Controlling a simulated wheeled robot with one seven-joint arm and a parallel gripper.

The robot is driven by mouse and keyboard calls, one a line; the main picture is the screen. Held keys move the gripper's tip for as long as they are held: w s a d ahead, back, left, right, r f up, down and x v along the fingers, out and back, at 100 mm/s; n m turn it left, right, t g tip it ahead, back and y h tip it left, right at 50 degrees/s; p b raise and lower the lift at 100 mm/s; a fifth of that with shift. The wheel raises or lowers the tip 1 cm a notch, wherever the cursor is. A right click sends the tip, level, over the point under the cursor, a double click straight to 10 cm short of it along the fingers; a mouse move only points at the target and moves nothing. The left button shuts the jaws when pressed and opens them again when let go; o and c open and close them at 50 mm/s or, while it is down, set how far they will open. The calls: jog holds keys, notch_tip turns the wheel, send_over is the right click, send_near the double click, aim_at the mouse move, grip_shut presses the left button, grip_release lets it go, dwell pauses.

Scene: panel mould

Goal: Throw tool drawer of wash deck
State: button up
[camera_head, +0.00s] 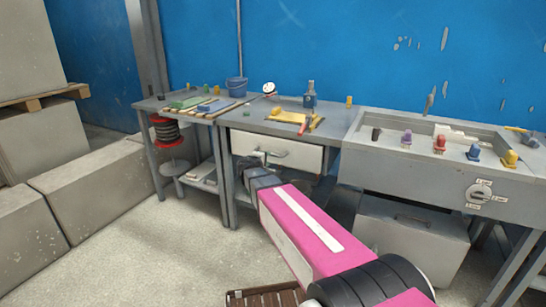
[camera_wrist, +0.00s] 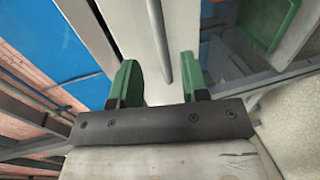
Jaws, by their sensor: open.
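The tool drawer (camera_head: 300,158) has a white front under the middle bench, with a grey bar handle (camera_head: 268,152). My gripper (camera_head: 260,168) is just in front of the drawer's lower left part, close below the handle; its fingertips are hard to make out there. In the wrist view my gripper (camera_wrist: 158,82) is open, with two green fingers apart. The pale drawer front (camera_wrist: 132,30) and the grey handle bar (camera_wrist: 161,45) show beyond and between the fingers. I cannot tell whether the bar is between the fingertips in depth or whether they touch it.
A cable reel (camera_head: 168,130) and concrete blocks (camera_head: 95,185) are at left. A slatted wooden item (camera_head: 262,297) lies in front.

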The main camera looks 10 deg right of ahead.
aim_at(272, 155)
jog(key=x, duration=0.8)
jog(key=shift+w, duration=0.1)
grip_shut()
